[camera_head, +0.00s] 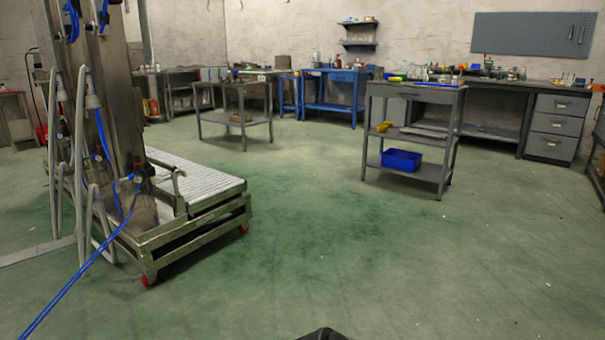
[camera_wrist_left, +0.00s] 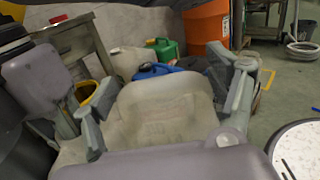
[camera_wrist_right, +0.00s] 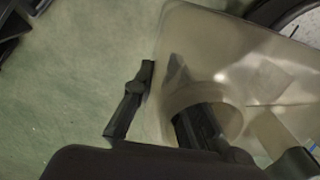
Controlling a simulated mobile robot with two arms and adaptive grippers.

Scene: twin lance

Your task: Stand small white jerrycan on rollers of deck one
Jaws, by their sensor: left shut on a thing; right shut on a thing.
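In the head view, a steel frame machine at the left has a low roller deck (camera_head: 195,182) with pale rollers; no jerrycan shows on its visible part. In the left wrist view, a whitish jerrycan (camera_wrist_left: 165,108) sits between the grey fingers of my left gripper (camera_wrist_left: 165,115), shut on it. In the right wrist view, my right gripper (camera_wrist_right: 165,112) is shut on a translucent white jerrycan (camera_wrist_right: 235,60), one finger outside, one in its handle opening. I cannot tell whether both views show the same jerrycan. Neither gripper shows in the head view.
Blue hoses (camera_head: 75,285) hang by the machine. Green floor ahead is open. A grey shelf cart (camera_head: 415,135) with a blue bin (camera_head: 401,160) stands right of centre. Behind the left gripper are a green can (camera_wrist_left: 162,50), a blue can (camera_wrist_left: 150,71) and an orange container (camera_wrist_left: 207,25).

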